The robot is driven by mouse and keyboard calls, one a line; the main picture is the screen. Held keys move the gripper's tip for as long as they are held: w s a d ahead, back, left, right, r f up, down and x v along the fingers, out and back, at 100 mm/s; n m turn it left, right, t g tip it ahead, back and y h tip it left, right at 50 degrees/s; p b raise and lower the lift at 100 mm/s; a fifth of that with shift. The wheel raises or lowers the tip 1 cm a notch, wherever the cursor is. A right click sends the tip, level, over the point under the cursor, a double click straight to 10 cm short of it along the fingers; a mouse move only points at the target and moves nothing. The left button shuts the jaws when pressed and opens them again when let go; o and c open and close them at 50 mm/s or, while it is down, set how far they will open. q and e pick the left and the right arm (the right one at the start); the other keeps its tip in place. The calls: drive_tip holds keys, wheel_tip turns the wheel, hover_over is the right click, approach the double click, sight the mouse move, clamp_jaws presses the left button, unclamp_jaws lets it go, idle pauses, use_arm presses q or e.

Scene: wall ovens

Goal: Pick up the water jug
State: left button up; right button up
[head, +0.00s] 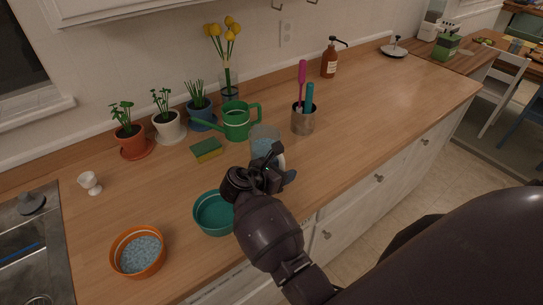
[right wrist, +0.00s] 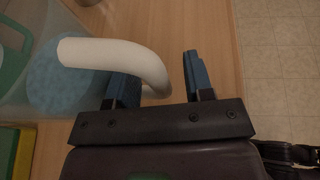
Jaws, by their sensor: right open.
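The water jug (head: 263,139) is clear with a white handle and stands on the wooden counter behind my right gripper (head: 276,170). In the right wrist view, the clear jug with something pale blue inside (right wrist: 58,85) is at the left, and its curved white handle (right wrist: 115,53) reaches toward my right gripper (right wrist: 158,80). The blue-padded fingers are apart, and the lower end of the handle shows between them. I cannot tell whether either finger touches it. The jug's lower part is hidden by my gripper in the head view. My left gripper is not in view.
A teal bowl (head: 211,216) and an orange bowl (head: 137,256) sit left of my right arm. A green watering can (head: 237,122), a sponge (head: 206,149) and a utensil holder (head: 303,120) stand near the jug.

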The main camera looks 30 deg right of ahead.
drive_tip(key=shift+s+a, duration=0.1)
drive_tip(key=shift+a, duration=0.1)
drive_tip(key=shift+c, duration=1)
clamp_jaws()
drive_tip(key=shift+d+r, duration=0.1)
wheel_tip(320, 180, up, 20)
